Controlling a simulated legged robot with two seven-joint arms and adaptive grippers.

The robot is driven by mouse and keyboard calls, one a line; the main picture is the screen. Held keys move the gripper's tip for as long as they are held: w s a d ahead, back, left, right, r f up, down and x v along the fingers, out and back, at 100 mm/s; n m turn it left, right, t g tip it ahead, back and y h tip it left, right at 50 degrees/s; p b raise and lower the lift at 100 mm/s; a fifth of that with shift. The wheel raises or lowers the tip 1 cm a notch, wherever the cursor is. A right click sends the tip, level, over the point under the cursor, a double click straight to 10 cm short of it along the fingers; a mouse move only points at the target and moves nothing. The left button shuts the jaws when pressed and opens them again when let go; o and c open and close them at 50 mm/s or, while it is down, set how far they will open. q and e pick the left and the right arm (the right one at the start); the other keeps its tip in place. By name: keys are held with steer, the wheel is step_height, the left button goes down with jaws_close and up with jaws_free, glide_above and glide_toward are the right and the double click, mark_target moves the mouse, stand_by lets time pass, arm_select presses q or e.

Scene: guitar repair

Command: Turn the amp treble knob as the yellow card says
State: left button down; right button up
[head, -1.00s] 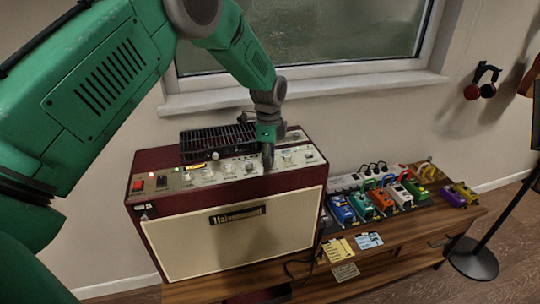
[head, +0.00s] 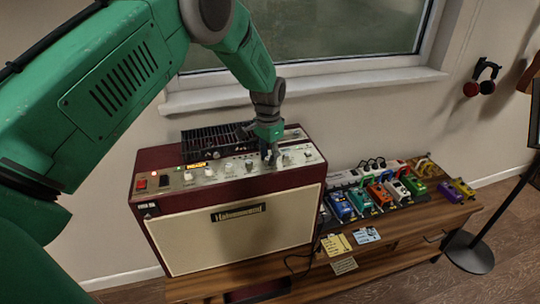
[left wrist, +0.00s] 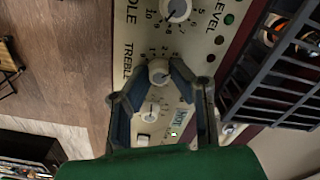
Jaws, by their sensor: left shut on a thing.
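The amp (head: 235,238) has a cream front, a dark red case and a row of pale knobs along its top panel. My left gripper (head: 270,158) points down onto that panel, right of its middle. In the left wrist view, its two fingers (left wrist: 160,78) are closed around the sides of a pale knob (left wrist: 158,70) beside the partly visible "TREBL" label. The knob's pointer cannot be read clearly. The yellow card (head: 336,245) lies at the bench's front edge, right of the amp; its writing is too small to read. My right gripper is not in view.
A blue card (head: 366,235) and a pale card (head: 344,266) are near the yellow one. Several coloured pedals (head: 362,200) stand right of the amp. A black grille (head: 210,142) rises behind the panel. Another knob (left wrist: 178,8) sits beside the held one.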

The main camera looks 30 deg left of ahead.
mark_target(268, 157)
arm_select(q)
steer(key=shift+w+a+r+n, duration=0.1)
steer(key=shift+n, duration=1.8)
steer(key=c, duration=1.4)
jaws_free()
steer(key=shift+c, duration=0.2)
step_height(268, 157, up, 12)
